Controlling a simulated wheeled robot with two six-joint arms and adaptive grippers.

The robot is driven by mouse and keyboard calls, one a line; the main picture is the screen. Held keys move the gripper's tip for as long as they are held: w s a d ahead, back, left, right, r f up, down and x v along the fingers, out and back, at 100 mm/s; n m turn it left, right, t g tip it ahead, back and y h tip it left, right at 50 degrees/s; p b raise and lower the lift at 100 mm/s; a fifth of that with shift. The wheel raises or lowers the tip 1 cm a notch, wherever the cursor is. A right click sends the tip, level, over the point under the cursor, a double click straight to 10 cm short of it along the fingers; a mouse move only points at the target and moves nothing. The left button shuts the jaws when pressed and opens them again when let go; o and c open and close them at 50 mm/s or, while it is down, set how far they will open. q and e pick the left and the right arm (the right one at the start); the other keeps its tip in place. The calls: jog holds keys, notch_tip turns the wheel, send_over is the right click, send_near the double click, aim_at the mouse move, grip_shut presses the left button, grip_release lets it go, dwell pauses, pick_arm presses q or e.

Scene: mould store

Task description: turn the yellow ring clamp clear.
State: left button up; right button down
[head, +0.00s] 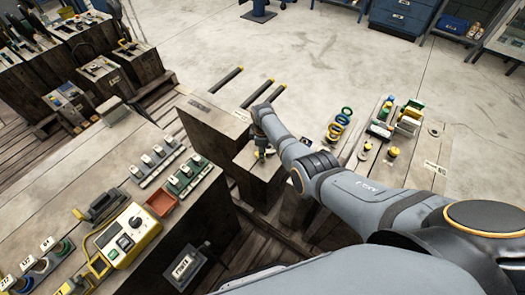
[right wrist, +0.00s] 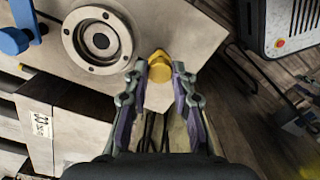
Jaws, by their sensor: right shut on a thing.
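The yellow ring clamp (right wrist: 158,66) sits at the edge of a grey metal block (right wrist: 180,30), beside a round flanged ring (right wrist: 97,40) with a dark centre hole. My right gripper (right wrist: 160,80) has its two fingers on either side of the clamp and is shut on it. In the head view my right gripper (head: 262,152) is low beside a wooden-sided block, and the clamp is too small there to make out clearly. A blue clamp (right wrist: 15,40) shows at the left of the right wrist view. My left gripper is not in view.
A workbench (head: 110,150) at the left holds a yellow control box (head: 128,238), a red tray (head: 161,203) and labelled racks. The concrete floor (head: 330,60) behind is mostly clear.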

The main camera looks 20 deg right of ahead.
jog(key=n, duration=0.4)
jog(key=shift+a+n+p, duration=0.1)
jog(key=shift+n+p, duration=0.25)
jog(key=shift+n, duration=0.05)
dwell(0.4)
jog(key=c, duration=1.1)
grip_release()
notch_tip(320, 180, up, 12)
jog(key=shift+w, duration=0.15)
